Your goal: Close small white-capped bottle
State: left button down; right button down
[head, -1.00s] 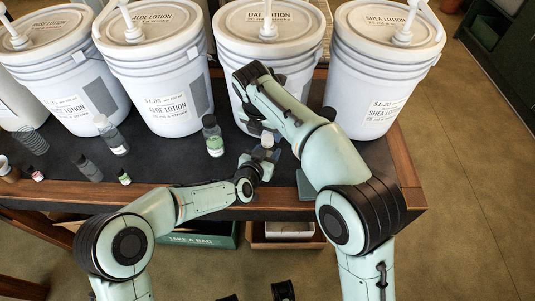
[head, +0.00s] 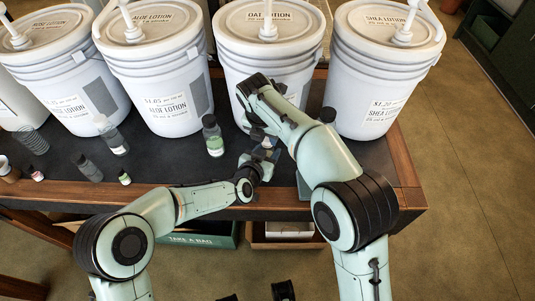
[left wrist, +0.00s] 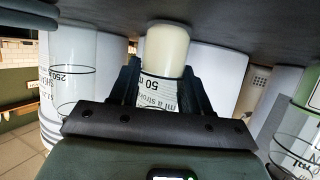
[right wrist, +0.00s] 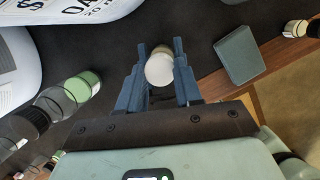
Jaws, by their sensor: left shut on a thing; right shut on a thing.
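The small bottle (left wrist: 158,86), with pale cream contents and a "50 m..." label, shows in the left wrist view between the fingers of my left gripper (left wrist: 156,84). That view is upside down, with the table at its top. In the head view my left gripper (head: 262,160) holds it above the table near the front edge. My right gripper (head: 262,137) has come in just above it. In the right wrist view its fingers (right wrist: 161,62) are shut on the round white cap (right wrist: 159,70). I cannot tell whether cap and bottle neck touch.
Large white lotion buckets (head: 168,95) line the back of the dark table. More bottles (head: 111,137) stand at the left. A dark green block (right wrist: 240,55) lies near the wooden table edge at the right.

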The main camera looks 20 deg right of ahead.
jog(key=m, duration=0.2)
jog(key=shift+w+a+m+h, duration=0.1)
jog(key=shift+m+h, duration=0.2)
jog(key=shift+m, duration=0.1)
jog(key=m, duration=0.2)
jog(key=m+g, duration=0.1)
jog(key=m, duration=0.1)
jog(key=shift+w+m+g+h, duration=0.2)
jog(key=shift+m+g+h, duration=0.1)
jog(key=shift+m, duration=0.1)
jog(key=m+g, duration=0.1)
jog(key=m, duration=0.5)
jog(key=shift+w+f+g, duration=0.1)
jog(key=shift+w+g, duration=0.1)
jog(key=shift+g, duration=0.2)
jog(key=shift+s+m, duration=0.1)
jog(key=shift+m, duration=1.2)
jog(key=shift+g, duration=0.3)
